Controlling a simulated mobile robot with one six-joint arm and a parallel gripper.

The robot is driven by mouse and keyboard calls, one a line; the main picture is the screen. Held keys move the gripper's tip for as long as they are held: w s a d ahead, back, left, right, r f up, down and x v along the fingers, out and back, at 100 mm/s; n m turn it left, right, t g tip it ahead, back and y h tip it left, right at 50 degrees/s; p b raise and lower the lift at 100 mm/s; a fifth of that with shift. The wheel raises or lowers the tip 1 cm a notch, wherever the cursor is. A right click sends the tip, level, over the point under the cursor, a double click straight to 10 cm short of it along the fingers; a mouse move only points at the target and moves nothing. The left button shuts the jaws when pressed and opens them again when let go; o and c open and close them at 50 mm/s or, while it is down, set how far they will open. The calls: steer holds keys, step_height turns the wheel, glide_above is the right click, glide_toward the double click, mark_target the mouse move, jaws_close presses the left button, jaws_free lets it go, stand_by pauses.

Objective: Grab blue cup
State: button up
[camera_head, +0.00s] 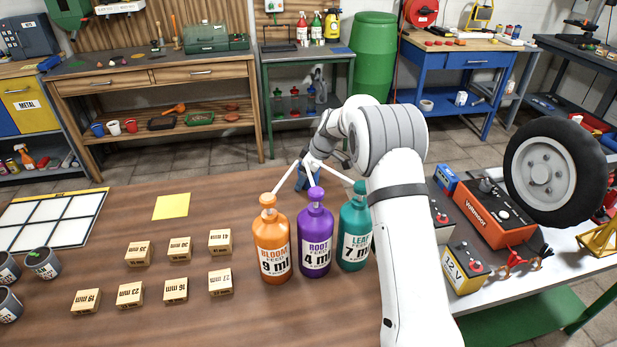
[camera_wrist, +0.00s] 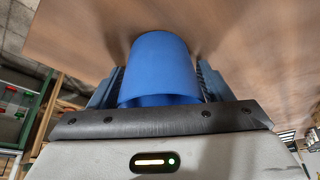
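A plain blue cup (camera_wrist: 160,65) lies between the two blue-grey fingers of my gripper (camera_wrist: 161,82) in the wrist view, its rim toward the palm. The fingers flank it closely on both sides; whether they press on it I cannot tell. Its far end meets or nearly meets the brown tabletop. In the head view my gripper (camera_head: 308,172) is at the far edge of the wooden table, behind the bottles and partly hidden by them and my arm; a little blue shows there.
An orange bottle (camera_head: 272,245), purple bottle (camera_head: 315,240) and teal bottle (camera_head: 354,235) stand close in front of my gripper. Several wooden blocks (camera_head: 178,250) and a yellow square (camera_head: 171,207) lie left. Another small blue cup (camera_head: 97,129) stands on the back workbench's lower shelf.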

steer(key=c, duration=0.6)
steer(key=shift+r, duration=0.1)
